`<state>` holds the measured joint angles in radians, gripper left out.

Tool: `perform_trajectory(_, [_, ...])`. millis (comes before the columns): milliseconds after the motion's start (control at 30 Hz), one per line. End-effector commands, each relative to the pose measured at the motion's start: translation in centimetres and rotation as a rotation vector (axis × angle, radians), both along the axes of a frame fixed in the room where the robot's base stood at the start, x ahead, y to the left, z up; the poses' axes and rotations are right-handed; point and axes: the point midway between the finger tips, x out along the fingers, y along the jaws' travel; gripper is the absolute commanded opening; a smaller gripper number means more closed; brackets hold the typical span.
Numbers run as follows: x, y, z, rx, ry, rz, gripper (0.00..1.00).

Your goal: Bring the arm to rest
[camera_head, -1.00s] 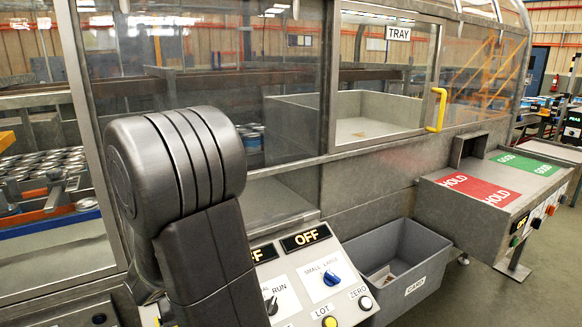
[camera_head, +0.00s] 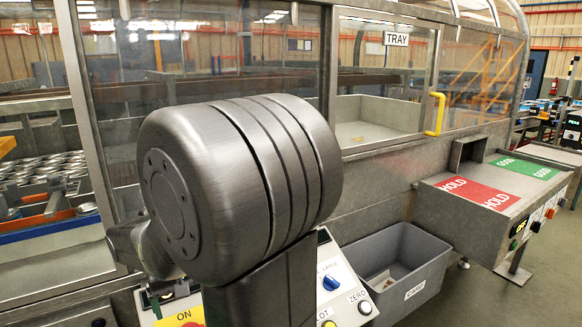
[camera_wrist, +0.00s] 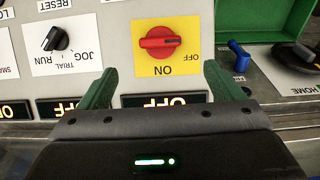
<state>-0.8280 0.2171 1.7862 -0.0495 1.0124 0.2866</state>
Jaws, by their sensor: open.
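My gripper (camera_wrist: 158,76) is open and empty in the wrist view, its two green fingers spread apart above a control panel (camera_wrist: 100,20). A red rotary switch (camera_wrist: 160,42) on a yellow plate marked ON and OFF shows between and beyond the fingertips, with its handle lying across the picture. I cannot tell the height of the fingers above the panel. In the head view my grey arm fills the centre and hides much of the panel; the yellow plate (camera_head: 181,318) shows at the bottom edge.
A black JOG/TRIAL/RUN knob (camera_wrist: 57,39) and a blue lever (camera_wrist: 238,55) flank the switch. A glazed machine enclosure (camera_head: 220,60) stands behind my arm. A grey bin (camera_head: 425,247) and a HOLD/GOOD shelf (camera_head: 470,215) stand to the right.

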Motion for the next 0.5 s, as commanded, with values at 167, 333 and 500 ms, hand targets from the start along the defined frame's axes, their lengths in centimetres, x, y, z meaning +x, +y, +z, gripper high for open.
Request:
perform_trajectory(167, [0.5,0.2,-3.8,-0.004,0.003,-0.001,0.87])
perform_trajectory(333, [0.9,0.4,-7.1,-0.004,0.002,-0.001,0.87])
perform_trajectory(500, [1.2,0.6,-10.0,-0.004,0.002,-0.001,0.87])
